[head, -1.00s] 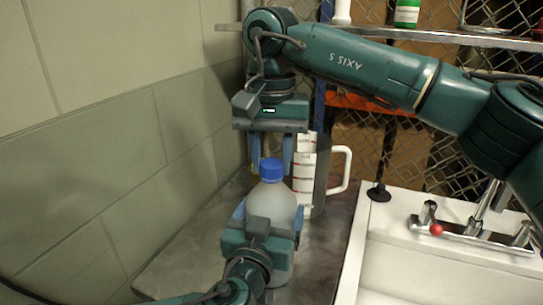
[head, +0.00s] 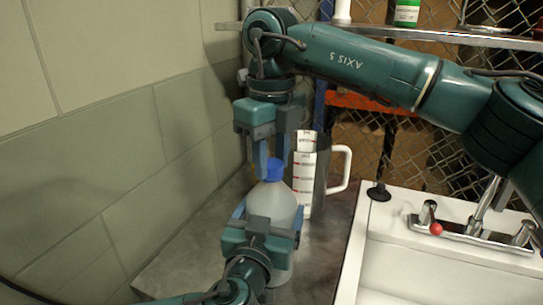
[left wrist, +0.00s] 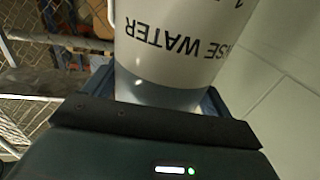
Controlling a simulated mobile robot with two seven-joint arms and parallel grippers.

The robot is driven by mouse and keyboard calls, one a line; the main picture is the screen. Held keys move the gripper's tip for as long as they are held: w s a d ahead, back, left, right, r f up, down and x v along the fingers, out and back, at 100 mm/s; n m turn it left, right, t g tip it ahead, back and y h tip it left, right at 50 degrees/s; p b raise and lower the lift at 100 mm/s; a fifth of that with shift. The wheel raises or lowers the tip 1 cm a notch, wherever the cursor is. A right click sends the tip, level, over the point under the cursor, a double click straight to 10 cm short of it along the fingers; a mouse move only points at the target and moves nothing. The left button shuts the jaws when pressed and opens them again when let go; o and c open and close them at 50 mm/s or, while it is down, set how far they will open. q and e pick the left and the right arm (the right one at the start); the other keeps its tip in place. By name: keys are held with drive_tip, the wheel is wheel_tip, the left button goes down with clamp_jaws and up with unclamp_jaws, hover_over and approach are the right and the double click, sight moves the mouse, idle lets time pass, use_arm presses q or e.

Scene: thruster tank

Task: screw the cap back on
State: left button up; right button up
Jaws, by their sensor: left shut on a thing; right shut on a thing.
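A translucent white bottle (head: 272,204) stands upright on the counter, with a blue cap (head: 274,170) on its neck. My left gripper (head: 268,212) is shut around the bottle's body from the front. The left wrist view shows the bottle (left wrist: 170,45) between the fingers, with black lettering reading in part "SE WATER", upside down in that view. My right gripper (head: 270,172) points straight down from above and is shut on the blue cap, which its fingers partly cover. I cannot tell how far the cap is threaded.
A measuring jug (head: 318,175) with a white handle and red marks stands close behind the bottle on the right. A white sink (head: 430,265) with a chrome tap (head: 470,235) is at the right. A tiled wall (head: 120,130) bounds the left. A shelf (head: 440,38) runs above.

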use_arm(q)
drive_tip(key=shift+f, duration=0.1)
use_arm(e)
drive_tip(key=m, duration=1.3)
drive_tip(key=shift+m, duration=0.4)
drive_tip(key=o, duration=1.2)
drive_tip(key=shift+c, duration=0.2)
wheel_tip(320, 180, up, 12)
use_arm(q)
drive_tip(key=o, duration=1.8)
drive_tip(key=shift+c, duration=0.2)
